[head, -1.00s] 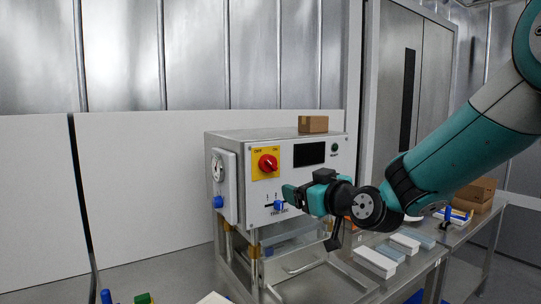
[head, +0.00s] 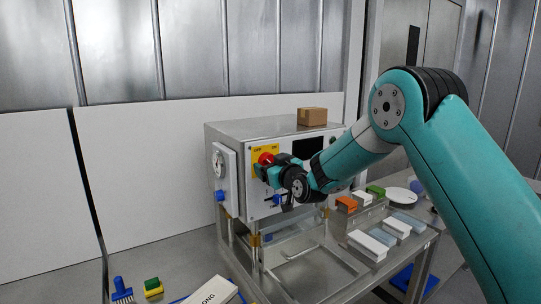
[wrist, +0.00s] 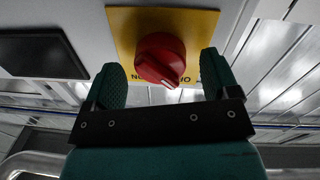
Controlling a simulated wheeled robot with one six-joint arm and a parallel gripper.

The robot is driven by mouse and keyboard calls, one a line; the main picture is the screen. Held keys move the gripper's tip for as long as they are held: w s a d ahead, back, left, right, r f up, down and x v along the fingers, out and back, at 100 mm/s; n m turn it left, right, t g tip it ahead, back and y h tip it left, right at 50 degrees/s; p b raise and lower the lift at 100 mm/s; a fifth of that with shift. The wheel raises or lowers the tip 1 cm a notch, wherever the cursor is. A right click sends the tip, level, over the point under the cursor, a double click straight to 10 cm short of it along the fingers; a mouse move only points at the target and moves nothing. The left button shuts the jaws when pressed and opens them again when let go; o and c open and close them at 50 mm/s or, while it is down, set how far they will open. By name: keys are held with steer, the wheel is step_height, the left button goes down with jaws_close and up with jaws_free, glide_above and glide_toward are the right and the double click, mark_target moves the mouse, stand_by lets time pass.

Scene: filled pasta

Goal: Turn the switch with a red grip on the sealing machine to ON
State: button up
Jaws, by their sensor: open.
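The sealing machine (head: 275,213) is a grey metal box on a frame. Its red rotary grip (head: 266,158) sits on a yellow plate (head: 257,151) marked OFF on the left and ON on the right. In the wrist view, the plate appears upside down, and the red grip (wrist: 158,58) has a white mark leaning toward the OFF side. My gripper (wrist: 163,82) is open, with one teal finger on each side of the grip and visible gaps between. In the head view, my gripper (head: 266,170) hides part of the grip and plate.
A dark display (head: 308,148) is beside the plate. A slider with a blue knob (head: 277,200) is just below my gripper. A socket and a blue knob (head: 220,195) are on the left side. A cardboard box (head: 312,116) stands on top. Coloured blocks lie on the table at right.

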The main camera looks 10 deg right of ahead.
steer(key=shift+w+a, duration=0.15)
steer(key=shift+w, duration=0.35)
steer(key=c, duration=0.9)
